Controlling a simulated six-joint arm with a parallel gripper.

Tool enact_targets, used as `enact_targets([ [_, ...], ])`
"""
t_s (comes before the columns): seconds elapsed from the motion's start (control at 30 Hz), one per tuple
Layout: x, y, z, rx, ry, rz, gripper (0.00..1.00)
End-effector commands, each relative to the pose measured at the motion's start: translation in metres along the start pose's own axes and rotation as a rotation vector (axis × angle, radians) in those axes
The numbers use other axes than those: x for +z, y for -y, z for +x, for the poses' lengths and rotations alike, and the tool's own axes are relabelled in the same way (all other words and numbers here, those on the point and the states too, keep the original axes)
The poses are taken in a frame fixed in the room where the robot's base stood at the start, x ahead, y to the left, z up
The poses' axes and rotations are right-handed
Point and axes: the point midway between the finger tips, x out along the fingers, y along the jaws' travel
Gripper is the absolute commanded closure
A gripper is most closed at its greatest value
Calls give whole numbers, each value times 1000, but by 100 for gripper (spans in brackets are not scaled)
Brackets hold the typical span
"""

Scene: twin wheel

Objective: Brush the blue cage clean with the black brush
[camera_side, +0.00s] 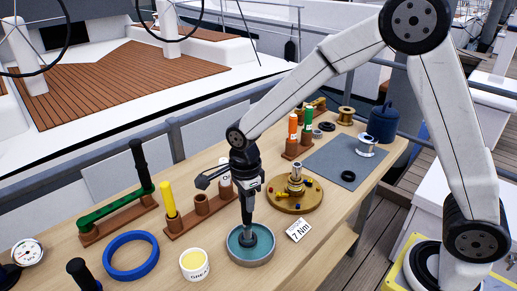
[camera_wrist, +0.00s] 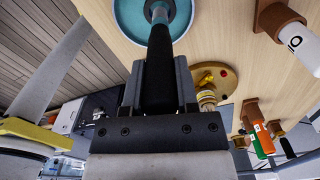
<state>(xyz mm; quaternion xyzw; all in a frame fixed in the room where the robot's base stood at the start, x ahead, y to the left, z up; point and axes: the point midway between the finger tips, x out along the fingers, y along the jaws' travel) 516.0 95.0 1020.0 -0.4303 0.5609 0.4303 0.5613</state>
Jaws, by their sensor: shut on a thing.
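My gripper (camera_side: 246,194) is shut on the black brush (camera_wrist: 160,62), held upright by its dark handle. The brush's lower end is down in a round, grey-rimmed dish (camera_side: 235,258) with teal contents. The dish also shows at the top of the wrist view (camera_wrist: 122,22). The brush tip is partly hidden there, and I cannot tell whether it touches the bottom. A blue ring (camera_side: 109,262), which looks like the blue cage, lies flat on the table at the left in the side view, apart from the brush.
A grease pot (camera_side: 195,265) stands between ring and dish. A wooden holder (camera_side: 190,223) with a yellow tool is behind. A round brass fixture (camera_side: 295,204) and a 7 Nm card (camera_side: 299,230) are right of the dish. A grey mat (camera_side: 335,155) lies farther back.

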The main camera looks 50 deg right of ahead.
Motion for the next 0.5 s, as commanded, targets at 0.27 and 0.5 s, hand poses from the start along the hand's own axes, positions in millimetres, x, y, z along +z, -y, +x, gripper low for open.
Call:
enact_targets([
  [0.27,0,0,12,1,-1,0,100],
  [0.5,0,0,22,1,-1,0,100],
])
